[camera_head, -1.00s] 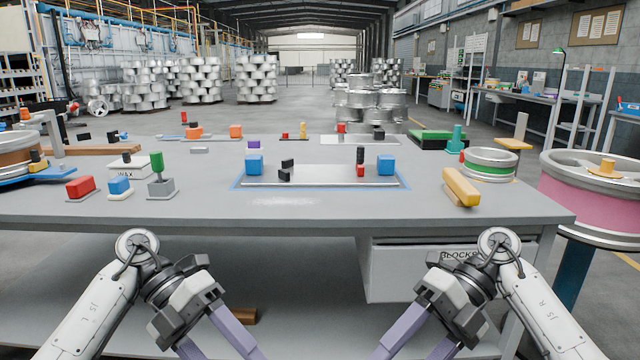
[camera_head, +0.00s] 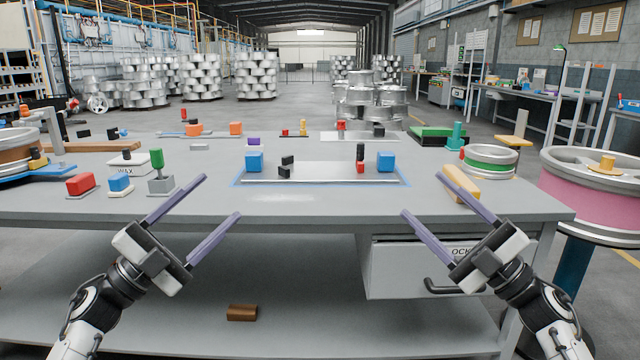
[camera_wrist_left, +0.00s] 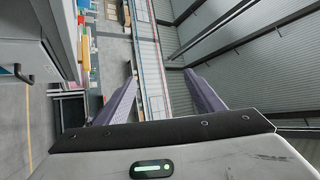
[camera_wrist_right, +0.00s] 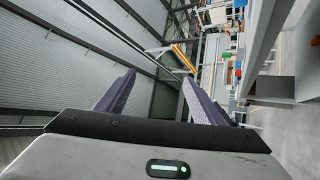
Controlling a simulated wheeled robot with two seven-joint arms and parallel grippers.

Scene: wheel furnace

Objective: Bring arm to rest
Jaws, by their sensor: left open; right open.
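My left gripper (camera_head: 220,196) is open and empty, with its two long purple fingers pointing up and inward at the table's front edge. The left wrist view shows its fingers (camera_wrist_left: 165,95) spread with nothing between them. My right gripper (camera_head: 432,192) is open and empty in front of the table's right part. One of its fingers overlaps the yellow block (camera_head: 457,180) in the head view; I cannot tell if they touch. The right wrist view shows its fingers (camera_wrist_right: 160,95) apart and empty.
The grey table (camera_head: 310,211) holds a metal plate (camera_head: 325,174) with blue and black blocks, and several coloured pieces at left. A drawer (camera_head: 400,268) with a dark handle hangs below at right. A brown block (camera_head: 242,312) lies on the lower shelf. The table's front strip is bare.

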